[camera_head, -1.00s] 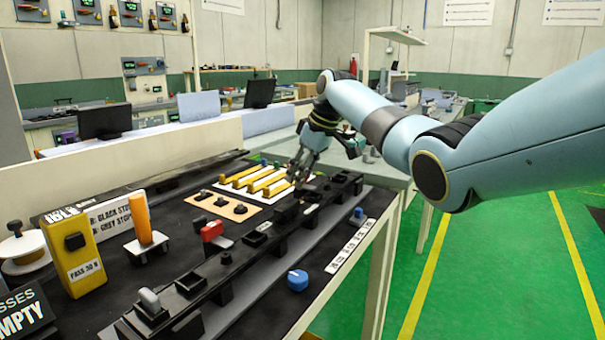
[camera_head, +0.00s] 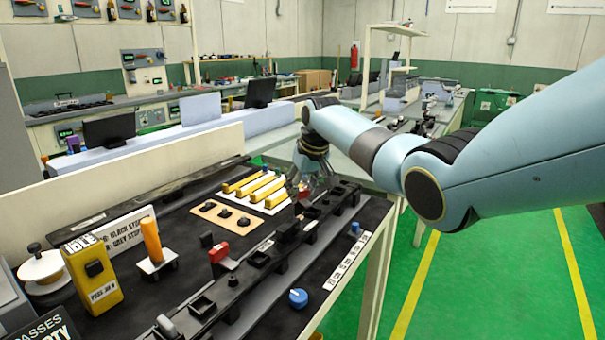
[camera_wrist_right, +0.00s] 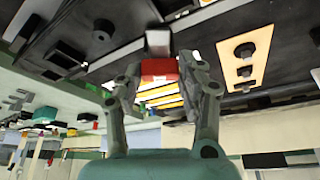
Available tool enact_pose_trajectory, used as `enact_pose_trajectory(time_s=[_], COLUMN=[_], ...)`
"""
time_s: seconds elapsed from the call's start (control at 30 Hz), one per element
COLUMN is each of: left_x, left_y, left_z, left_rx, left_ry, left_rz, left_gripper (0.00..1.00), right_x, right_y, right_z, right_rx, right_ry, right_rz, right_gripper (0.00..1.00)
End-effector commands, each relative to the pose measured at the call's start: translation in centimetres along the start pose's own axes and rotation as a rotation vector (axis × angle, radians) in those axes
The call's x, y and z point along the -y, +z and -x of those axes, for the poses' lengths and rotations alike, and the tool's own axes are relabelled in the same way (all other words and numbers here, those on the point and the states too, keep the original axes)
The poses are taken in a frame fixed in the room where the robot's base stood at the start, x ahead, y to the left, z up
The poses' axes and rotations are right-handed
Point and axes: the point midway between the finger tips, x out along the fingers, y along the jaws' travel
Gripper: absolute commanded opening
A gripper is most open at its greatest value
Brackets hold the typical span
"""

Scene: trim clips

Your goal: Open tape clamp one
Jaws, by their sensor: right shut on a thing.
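A tape clamp with a red lever (camera_wrist_right: 158,70) and a grey block (camera_wrist_right: 158,42) is between the fingertips of my right gripper (camera_wrist_right: 160,82) in the right wrist view. The fingers are shut on the red lever. In the head view, my right gripper (camera_head: 306,190) is low over the far part of the black rail, with a little red showing at its tips. Another red-levered clamp (camera_head: 219,254) stands nearer on the bench, apart from the gripper. I cannot read any clamp number. My left gripper is out of view.
The black rail (camera_head: 262,258) carries several dark fittings. Yellow bars on a white plate (camera_head: 258,188) and an orange plate with black knobs (camera_head: 226,216) lie left of the gripper. A yellow box (camera_head: 93,270), an orange post (camera_head: 151,240) and a blue knob (camera_head: 298,298) are nearer.

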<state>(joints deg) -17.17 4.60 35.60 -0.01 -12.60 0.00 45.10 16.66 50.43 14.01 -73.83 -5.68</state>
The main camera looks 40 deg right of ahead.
Motion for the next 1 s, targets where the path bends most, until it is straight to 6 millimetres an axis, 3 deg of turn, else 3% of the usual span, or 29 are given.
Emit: enact_pose_trajectory(time_s=[0.1, 0.37, 1.0], left_x=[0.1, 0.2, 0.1], left_y=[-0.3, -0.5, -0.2], left_z=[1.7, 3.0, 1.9], left_rx=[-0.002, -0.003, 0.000], left_ry=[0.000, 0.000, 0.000], left_rz=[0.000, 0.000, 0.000], left_gripper=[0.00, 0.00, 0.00], right_x=[0.2, 0.3, 0.3], right_y=[-0.2, -0.2, -0.2], right_z=[0.4, 0.2, -0.1], right_rx=[0.001, -0.001, -0.002], right_ry=[0.041, 0.135, 0.302], right_rz=[-0.101, -0.328, -0.732], right_gripper=[0.06, 0.06, 0.06])
